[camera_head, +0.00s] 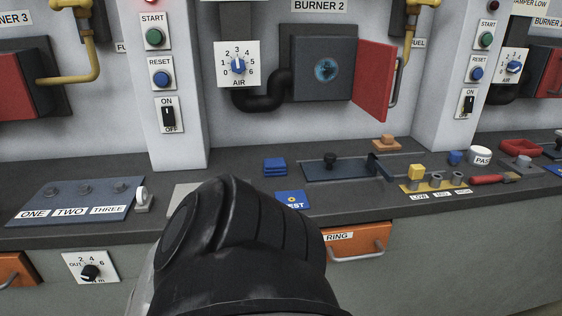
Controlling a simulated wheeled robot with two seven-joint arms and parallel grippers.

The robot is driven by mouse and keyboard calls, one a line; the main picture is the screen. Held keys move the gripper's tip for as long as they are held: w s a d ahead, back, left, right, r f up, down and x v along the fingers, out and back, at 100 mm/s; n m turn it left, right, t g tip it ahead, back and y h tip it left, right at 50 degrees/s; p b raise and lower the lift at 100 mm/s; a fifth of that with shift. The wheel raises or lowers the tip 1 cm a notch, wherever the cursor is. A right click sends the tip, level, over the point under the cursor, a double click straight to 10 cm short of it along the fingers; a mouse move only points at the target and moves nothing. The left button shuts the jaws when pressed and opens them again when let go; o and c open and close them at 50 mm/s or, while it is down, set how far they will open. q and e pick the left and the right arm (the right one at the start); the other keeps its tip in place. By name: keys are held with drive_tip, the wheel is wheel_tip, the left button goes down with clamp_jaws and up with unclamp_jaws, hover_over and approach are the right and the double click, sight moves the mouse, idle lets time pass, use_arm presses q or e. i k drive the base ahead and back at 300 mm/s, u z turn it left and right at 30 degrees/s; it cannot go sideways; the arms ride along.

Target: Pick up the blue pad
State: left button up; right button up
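A blue flat pad (293,199) with a small orange-yellow mark and white lettering ending in "EST" lies near the counter's front edge, right of centre. Its left part is hidden behind my dark arm link. A small stack of blue slabs (275,167) sits behind it on the counter; I cannot tell which of the two is the task's blue pad. Neither of my grippers shows in the view. The large black arm part in the foreground is mine, and I cannot tell which arm it belongs to.
A dark plate with a black knob (330,160) stands right of the blue stack. A yellow block stand (416,172), a red-handled tool (487,179) and a PASS piece (480,156) lie further right. A blue-grey board (75,198) lies left. An orange drawer (356,241) is below.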

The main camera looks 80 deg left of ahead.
sight(272, 167)
drive_tip(key=u, duration=1.95)
